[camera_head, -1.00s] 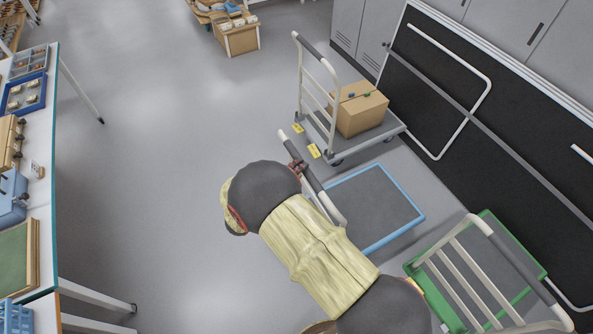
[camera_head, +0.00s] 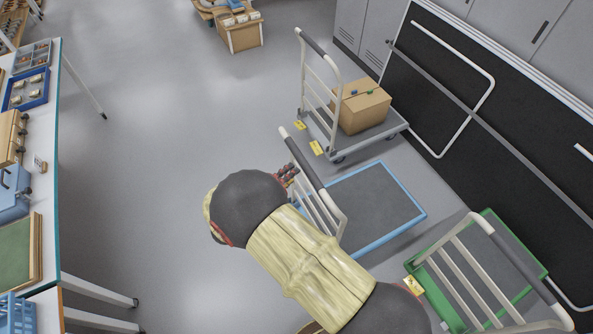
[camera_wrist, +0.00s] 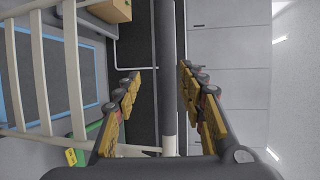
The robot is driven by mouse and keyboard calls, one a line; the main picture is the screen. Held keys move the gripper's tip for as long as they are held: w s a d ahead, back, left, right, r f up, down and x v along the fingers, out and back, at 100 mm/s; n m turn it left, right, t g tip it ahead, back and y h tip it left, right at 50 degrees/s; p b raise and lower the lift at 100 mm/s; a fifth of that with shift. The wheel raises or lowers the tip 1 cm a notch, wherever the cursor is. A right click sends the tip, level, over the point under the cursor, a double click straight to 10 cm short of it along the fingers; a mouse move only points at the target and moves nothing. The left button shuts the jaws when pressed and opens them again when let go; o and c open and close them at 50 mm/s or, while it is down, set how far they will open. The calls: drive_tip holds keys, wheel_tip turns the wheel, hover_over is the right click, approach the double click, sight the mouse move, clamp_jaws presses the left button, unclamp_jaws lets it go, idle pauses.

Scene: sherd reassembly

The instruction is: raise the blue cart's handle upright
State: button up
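The blue cart (camera_head: 402,238) has a dark deck with a blue rim. Its handle (camera_head: 308,164), pale rails with a dark grip bar, rises at the deck's left end and seems to lean left, away from the deck. My arm hides its lower part. My gripper (camera_head: 290,174) is just left of the grip bar. In the wrist view my gripper (camera_wrist: 161,72) is open, its yellow-padded fingers on either side of the dark bar (camera_wrist: 167,60). The bar is apart from the left finger and close to the right one; contact is not clear.
A grey cart (camera_head: 372,142) with a cardboard box (camera_head: 361,108) stands behind, its handle upright. A green cart (camera_head: 515,248) with a raised handle stands at the right. Black panels and grey cabinets line the right; a workbench (camera_head: 52,190) is at the left. Floor between is clear.

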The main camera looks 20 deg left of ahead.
drive_tip(key=v, duration=0.6)
drive_tip(key=shift+s, duration=0.2)
